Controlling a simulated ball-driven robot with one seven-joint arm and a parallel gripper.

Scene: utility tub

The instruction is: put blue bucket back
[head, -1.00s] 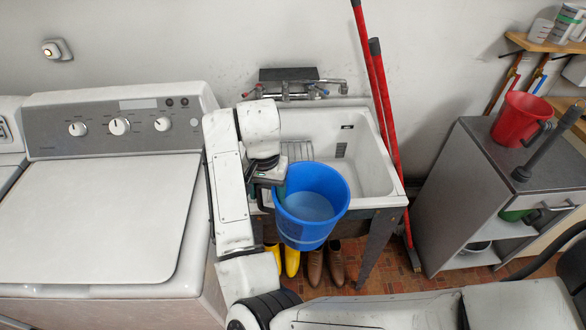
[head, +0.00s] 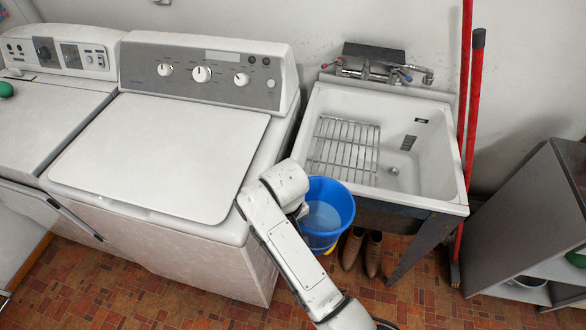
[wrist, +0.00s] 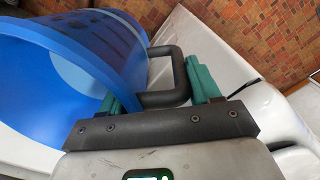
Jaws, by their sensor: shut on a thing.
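The blue bucket (head: 327,216) hangs upright in front of the left front corner of the white sink tub (head: 440,195), beside the washing machine. It appears to be off the floor, though its base is partly hidden by my arm. In the wrist view the bucket (wrist: 60,85) fills the left side. My gripper (wrist: 156,86) has its teal fingers on either side of the bucket's dark grey handle (wrist: 178,62) and is shut on it. In the head view my arm's wrist covers the gripper.
A white washing machine (head: 165,150) stands close left of the bucket. A wire rack (head: 342,150) lies in the tub's left half. Brown boots (head: 362,252) stand below the tub. Red-handled poles (head: 470,110) and a grey cabinet (head: 540,220) are to the right. Tiled floor is open at lower left.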

